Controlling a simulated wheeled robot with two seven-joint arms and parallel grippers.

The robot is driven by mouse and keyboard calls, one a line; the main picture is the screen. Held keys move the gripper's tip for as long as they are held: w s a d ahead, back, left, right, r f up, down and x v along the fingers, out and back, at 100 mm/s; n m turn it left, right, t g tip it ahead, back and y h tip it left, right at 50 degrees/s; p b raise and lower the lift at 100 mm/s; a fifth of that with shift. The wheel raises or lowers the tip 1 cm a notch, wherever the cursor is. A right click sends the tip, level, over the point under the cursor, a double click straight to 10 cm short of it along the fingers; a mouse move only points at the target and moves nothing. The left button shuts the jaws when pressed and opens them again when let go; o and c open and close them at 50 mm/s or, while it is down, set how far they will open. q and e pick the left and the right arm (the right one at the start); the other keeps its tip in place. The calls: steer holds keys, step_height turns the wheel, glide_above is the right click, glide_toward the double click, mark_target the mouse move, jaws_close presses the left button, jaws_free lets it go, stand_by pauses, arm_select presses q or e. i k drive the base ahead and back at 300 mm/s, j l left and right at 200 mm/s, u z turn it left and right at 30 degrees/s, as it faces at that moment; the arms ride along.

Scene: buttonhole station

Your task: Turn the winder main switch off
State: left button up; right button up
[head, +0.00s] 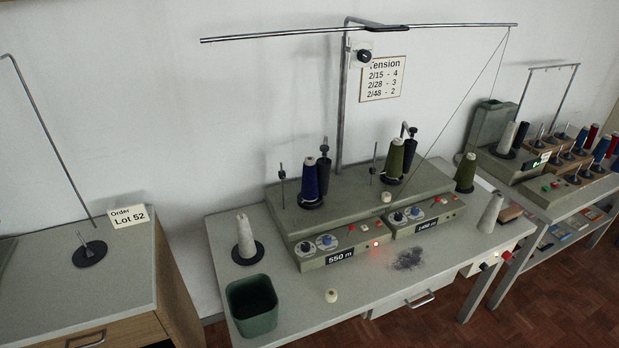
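The winder (335,210) is a grey-green machine on the middle table, with two control panels side by side. Its left panel has a black "550 m" display (340,256), dials and a glowing red light (375,244). Its right panel has dials, a red button (437,199) and a second display (427,224). Neither of my grippers is in view.
Cones of yarn stand on and around the winder. Another machine (540,165) stands at right.

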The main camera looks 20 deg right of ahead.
mark_target(507, 255)
steer(key=z, duration=1.95)
steer(key=i+l+u, duration=0.1)
steer(key=i+l, duration=0.35)
steer(key=l, duration=0.15)
steer(key=i+l+u, duration=0.15)
steer(key=i+l, duration=0.25)
steer(key=l, duration=0.2)
steer(key=i+l+u, duration=0.15)
steer(key=l, duration=0.2)
steer(key=i+l, duration=0.2)
steer(key=l, duration=0.15)
steer(key=i+l+u, duration=0.15)
steer(key=l, duration=0.2)
steer(key=i+l, duration=0.2)
steer(key=l, duration=0.15)
steer(key=u, duration=0.05)
